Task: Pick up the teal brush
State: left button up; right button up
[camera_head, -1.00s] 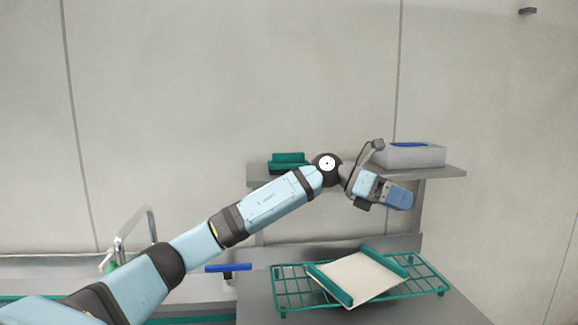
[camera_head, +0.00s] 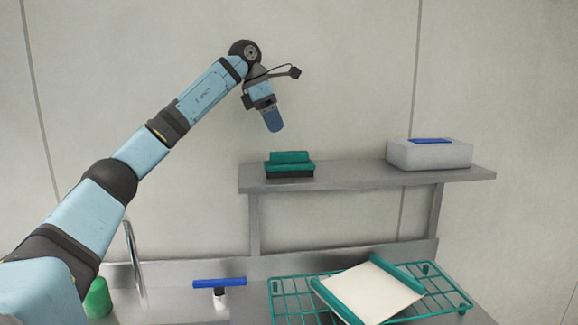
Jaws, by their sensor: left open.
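The teal brush (camera_head: 289,159) lies on the left part of the grey wall shelf (camera_head: 350,181), with a teal top and a dark underside. My left gripper (camera_head: 273,124) hangs in the air above and slightly left of the brush, pointing down, with clear space between them. It is open, and nothing shows in it. My right gripper is out of view.
A grey box (camera_head: 430,155) with a blue item on top stands on the shelf's right part. Below are a teal wire rack (camera_head: 290,290) holding a tilted white board with teal edges (camera_head: 370,291), a blue-handled tool (camera_head: 219,283), a green object (camera_head: 97,299) and a tap (camera_head: 132,262).

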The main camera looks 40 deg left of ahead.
aim_at(287, 152)
pick_arm(q)
jog(key=x, duration=0.5)
jog(key=shift+w+d+f, duration=0.2)
jog(key=shift+f, duration=0.35)
jog(key=x, duration=0.2)
jog(key=p+x, duration=0.1)
jog(key=x, duration=0.1)
jog(key=shift+w+d, duration=0.1)
jog(key=shift+d, duration=0.25)
jog(key=shift+w+f, duration=0.15)
jog(key=shift+f, duration=0.3)
jog(key=shift+d, duration=0.1)
jog(key=shift+f, duration=0.2)
